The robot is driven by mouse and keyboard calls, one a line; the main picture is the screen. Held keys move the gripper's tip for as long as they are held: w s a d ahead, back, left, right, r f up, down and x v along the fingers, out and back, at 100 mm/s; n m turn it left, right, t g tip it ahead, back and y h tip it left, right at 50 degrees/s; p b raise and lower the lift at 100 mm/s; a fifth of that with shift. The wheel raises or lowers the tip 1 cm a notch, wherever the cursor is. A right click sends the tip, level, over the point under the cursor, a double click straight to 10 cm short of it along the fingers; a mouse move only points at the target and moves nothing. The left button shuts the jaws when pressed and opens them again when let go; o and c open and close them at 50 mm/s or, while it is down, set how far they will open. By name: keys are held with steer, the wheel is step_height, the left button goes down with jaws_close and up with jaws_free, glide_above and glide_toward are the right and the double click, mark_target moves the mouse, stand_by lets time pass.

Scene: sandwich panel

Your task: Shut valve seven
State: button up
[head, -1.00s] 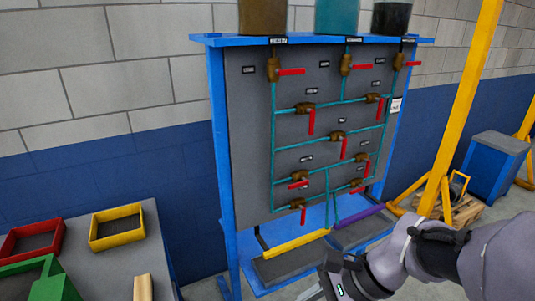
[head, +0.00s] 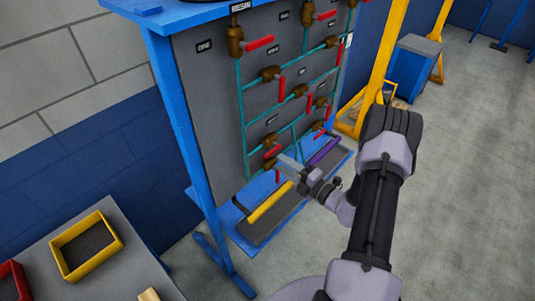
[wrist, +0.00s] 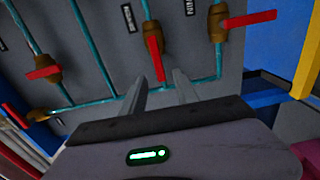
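The panel (head: 210,110) carries brass valves with red handles on teal pipes. Its small labels by the valves are too small or turned to read, so I cannot tell which is valve seven. My gripper (head: 284,163) is at the panel's lower part, close to the lower valves (head: 270,164). In the wrist view my gripper (wrist: 160,85) is open, its two fingers apart. A red handle (wrist: 155,58) on a brass valve (wrist: 151,30) points down the picture, its end between the fingertips in view. I cannot tell whether they touch.
Other valves flank it, one at right (wrist: 218,24) with a sideways handle and one at left (wrist: 47,75). A shelf with a yellow bar (head: 268,203) and a purple bar (head: 324,152) sits below the panel. A yellow post (head: 385,55) stands right. The floor at right is open.

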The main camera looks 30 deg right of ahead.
mark_target(270, 155)
steer(key=x, duration=0.7)
jaws_close()
stand_by(1.2)
